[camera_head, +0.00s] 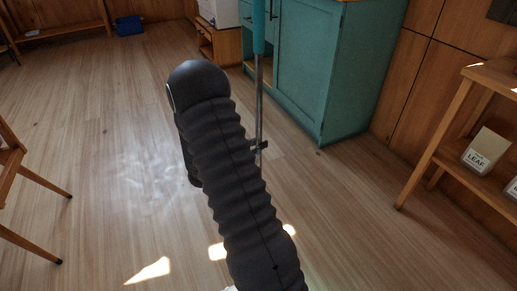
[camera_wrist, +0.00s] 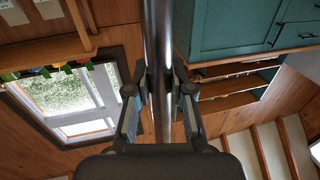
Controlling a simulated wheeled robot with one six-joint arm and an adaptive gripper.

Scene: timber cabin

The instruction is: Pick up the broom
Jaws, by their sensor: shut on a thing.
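The broom shows in the head view as an upright metal pole (camera_head: 259,92) with a teal upper part that runs out of the top of the picture. My gripper (camera_head: 259,147) is mostly hidden behind the arm, with a small part showing at the pole. In the wrist view, the shiny broom pole (camera_wrist: 158,35) runs down between the two fingers of my gripper (camera_wrist: 161,92). The fingers are closed on the pole, one on each side. The broom head is not visible.
A teal cabinet (camera_head: 318,75) stands just behind and right of the pole. A wooden shelf (camera_head: 452,130) with a box marked LEAF (camera_head: 486,151) is at the right. Wooden furniture legs (camera_head: 35,183) stand at the left, and a blue bin (camera_head: 129,26) at the back.

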